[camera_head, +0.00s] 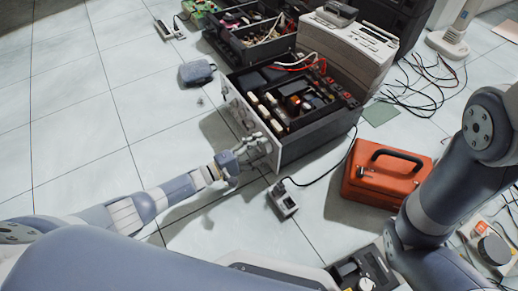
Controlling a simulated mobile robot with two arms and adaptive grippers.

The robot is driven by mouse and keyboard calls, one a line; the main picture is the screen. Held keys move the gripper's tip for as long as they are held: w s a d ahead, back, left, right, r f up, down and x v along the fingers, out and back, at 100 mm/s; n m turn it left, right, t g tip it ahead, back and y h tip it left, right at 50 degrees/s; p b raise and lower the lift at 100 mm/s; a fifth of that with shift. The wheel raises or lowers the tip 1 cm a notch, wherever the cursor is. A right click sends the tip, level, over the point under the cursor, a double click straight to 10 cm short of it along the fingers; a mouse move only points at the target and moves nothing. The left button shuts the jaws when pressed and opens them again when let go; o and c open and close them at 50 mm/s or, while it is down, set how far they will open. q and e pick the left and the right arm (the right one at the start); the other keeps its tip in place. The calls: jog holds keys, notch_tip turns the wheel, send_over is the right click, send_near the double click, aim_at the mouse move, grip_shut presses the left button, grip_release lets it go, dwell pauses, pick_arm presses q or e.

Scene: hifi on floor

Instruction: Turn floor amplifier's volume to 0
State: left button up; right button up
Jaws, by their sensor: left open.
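The floor amplifier (316,130) sits in the middle of the view with its top open, showing capacitors, boards and red and white wires. Its pale front panel (235,105) faces left and carries several knobs. My left arm reaches in from the left along the floor. My left gripper (251,147) is open at the near end of the front panel, close to the knobs there. Its fingers partly hide that end, and I cannot tell whether they touch a knob. The volume knob's setting is too small to read. My right arm (440,195) shows on the right; its gripper is not visible.
An orange toolbox (385,175) stands right of the amplifier. A small grey device (284,199) with a black cable lies in front. A crate of parts (250,32) and a light-coloured unit (350,50) stand behind. Loose cables (425,85) lie back right. Tiles at left are mostly clear.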

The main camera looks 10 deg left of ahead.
pick_arm(q)
jog(key=v, duration=1.2)
jog(key=shift+d+r, duration=0.1)
